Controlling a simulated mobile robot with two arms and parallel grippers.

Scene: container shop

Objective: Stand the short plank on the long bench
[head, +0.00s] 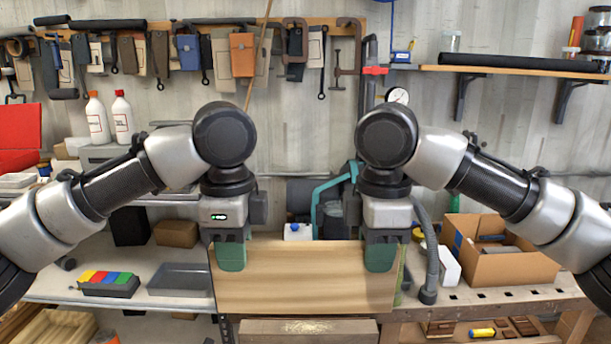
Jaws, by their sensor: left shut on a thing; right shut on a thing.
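The short plank (305,285) is a light-brown wooden board, held upright on its long edge with its broad face toward me. My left gripper (231,255) is shut on its top edge near the left end. My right gripper (380,255) is shut on its top edge near the right end. The long bench (480,298) runs across the view behind the plank, and the plank hides its middle part. I cannot tell whether the plank's lower edge touches anything.
A cardboard box (515,265) and a grey hose (428,255) stand on the bench at the right. A grey tray (180,280) and a box with coloured tops (108,284) lie at the left. A wooden block (308,330) shows below the plank.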

